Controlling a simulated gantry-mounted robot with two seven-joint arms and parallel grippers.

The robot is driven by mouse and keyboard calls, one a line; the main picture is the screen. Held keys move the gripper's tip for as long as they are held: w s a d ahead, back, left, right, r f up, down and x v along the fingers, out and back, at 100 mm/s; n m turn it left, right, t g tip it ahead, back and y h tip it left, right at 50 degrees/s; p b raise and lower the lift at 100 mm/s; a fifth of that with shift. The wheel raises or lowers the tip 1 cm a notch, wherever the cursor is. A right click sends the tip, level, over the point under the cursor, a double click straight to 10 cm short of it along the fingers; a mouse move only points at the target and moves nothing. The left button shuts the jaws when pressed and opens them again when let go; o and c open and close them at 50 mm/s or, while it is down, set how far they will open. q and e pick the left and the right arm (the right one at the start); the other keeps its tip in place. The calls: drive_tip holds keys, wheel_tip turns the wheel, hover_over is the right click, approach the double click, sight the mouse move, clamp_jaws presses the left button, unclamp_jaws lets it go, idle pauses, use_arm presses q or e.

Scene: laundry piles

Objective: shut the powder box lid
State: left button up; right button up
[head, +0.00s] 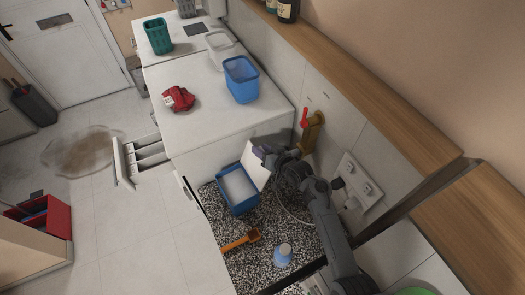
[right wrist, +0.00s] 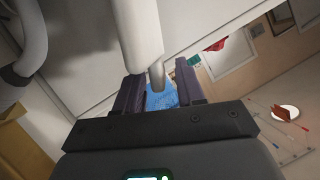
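The powder box (head: 243,208) is blue, with pale powder inside, and stands on the speckled dark counter in the head view. Its white lid (head: 255,167) is raised, tilted up on the wall side of the box. My right gripper (head: 262,153) is at the upper edge of the lid, on its far side from the opening; contact cannot be told. In the right wrist view its purple fingers (right wrist: 158,92) stand apart, with a blue surface visible beyond them. My left gripper is not in view.
An orange scoop (head: 240,240) and a blue bottle (head: 283,254) are on the speckled counter. A red-handled tap valve (head: 310,127) is on the wall near my right arm. A blue basket (head: 241,80) and red cloth (head: 178,98) sit on the white machine top.

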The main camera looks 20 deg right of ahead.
clamp_jaws()
drive_tip(key=shift+a, duration=0.15)
